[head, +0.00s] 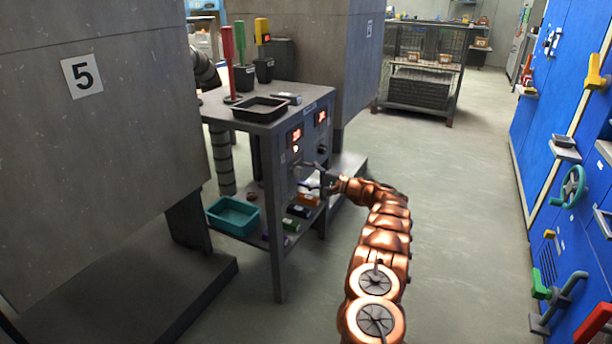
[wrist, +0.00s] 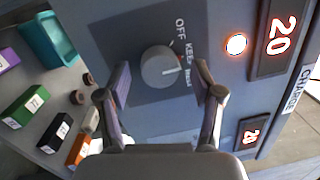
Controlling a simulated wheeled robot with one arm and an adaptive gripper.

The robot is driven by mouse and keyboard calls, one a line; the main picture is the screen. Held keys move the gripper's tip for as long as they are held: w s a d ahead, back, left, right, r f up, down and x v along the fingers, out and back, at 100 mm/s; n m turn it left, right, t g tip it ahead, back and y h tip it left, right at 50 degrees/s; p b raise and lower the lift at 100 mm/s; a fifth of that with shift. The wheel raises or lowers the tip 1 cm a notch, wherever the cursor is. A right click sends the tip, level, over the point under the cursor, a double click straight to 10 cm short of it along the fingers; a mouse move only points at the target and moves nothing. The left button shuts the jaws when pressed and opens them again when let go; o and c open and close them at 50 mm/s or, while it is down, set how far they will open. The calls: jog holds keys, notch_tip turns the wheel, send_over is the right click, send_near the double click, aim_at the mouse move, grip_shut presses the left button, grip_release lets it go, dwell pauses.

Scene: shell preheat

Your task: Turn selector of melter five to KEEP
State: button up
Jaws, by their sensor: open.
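The selector (wrist: 160,66), a round pale knob on a dark square plate, is in the upper middle of the wrist view. OFF and KEEP are printed at its right side, with a third label below KEEP that is too small to read. A pale mark on the knob points right, near the third label; its exact setting is hard to tell. My gripper (wrist: 164,84) is open, with one finger on each side of the knob; contact cannot be told. In the head view my gripper (head: 322,180) is at the panel front. A grey block (head: 140,130) bears the number 5.
A lit round lamp (wrist: 236,44) and a display reading 20 (wrist: 278,36) sit right of the selector. A teal bin (head: 232,215) and several small boxes lie on the lower shelf. A black tray (head: 261,108) is on top. Floor is clear at right.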

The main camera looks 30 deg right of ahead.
jog(key=shift+s+d, duration=0.1)
jog(key=v, duration=1.1)
jog(key=shift+s+d, duration=0.25)
jog(key=shift+s, duration=0.05)
jog(key=shift+r, duration=0.1)
